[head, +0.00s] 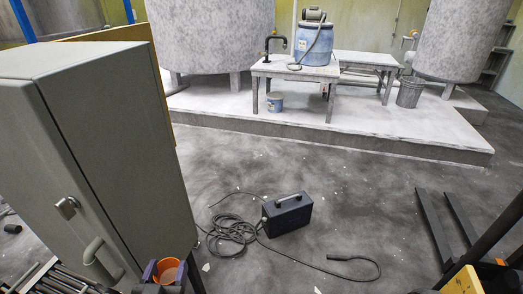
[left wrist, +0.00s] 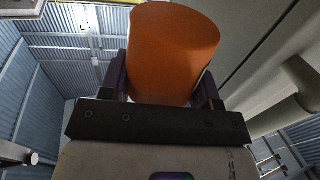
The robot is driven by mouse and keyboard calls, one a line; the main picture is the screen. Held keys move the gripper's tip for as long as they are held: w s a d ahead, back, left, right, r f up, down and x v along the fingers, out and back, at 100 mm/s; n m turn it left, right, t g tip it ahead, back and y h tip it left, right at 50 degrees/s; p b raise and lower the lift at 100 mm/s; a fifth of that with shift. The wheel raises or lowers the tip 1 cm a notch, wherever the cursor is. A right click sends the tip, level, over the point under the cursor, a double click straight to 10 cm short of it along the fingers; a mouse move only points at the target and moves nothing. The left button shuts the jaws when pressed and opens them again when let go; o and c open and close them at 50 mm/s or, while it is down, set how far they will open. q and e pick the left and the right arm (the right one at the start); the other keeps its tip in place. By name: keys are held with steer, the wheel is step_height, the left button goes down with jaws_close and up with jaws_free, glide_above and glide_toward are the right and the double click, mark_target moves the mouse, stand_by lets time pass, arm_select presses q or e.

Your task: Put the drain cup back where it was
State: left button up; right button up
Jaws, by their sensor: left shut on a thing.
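An orange cup (head: 168,272), which I take to be the drain cup, is between the fingers of my left gripper (head: 164,271) at the bottom of the head view, in front of the grey cabinet. In the left wrist view the orange cup (left wrist: 174,52) stands between the dark fingers of my left gripper (left wrist: 160,85), which is shut on it. The head view looks down into its open top; its inside is not clear. My right gripper is not in view.
A grey cabinet (head: 120,150) fills the left side. A dark box (head: 287,214) with cables lies on the floor. On a raised platform (head: 420,133) stand a white table (head: 296,70) with a blue drum (head: 313,46), a small blue pail (head: 275,102) and a grey bin (head: 410,93).

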arm_select(q)
steer(key=r, duration=0.3)
steer(key=r+p, duration=0.1)
steer(key=r, duration=0.1)
steer(key=shift+w, duration=0.4)
step_height(320, 180, up, 36)
steer(key=p, duration=3.7)
steer(key=s+d+f+m+g+h, duration=0.1)
steer(key=s+d+m+g+h, duration=0.25)
steer(key=d+m+h, duration=0.65)
steer(key=w+d+f+m+g+h, duration=0.2)
steer(key=w+d+f+g+h, duration=0.2)
steer(key=d+f+g+h, duration=0.1)
steer(key=shift+w+d+f+m+g+h, duration=0.25)
steer(key=shift+d+g+h, duration=0.35)
steer(key=shift+d, duration=0.8)
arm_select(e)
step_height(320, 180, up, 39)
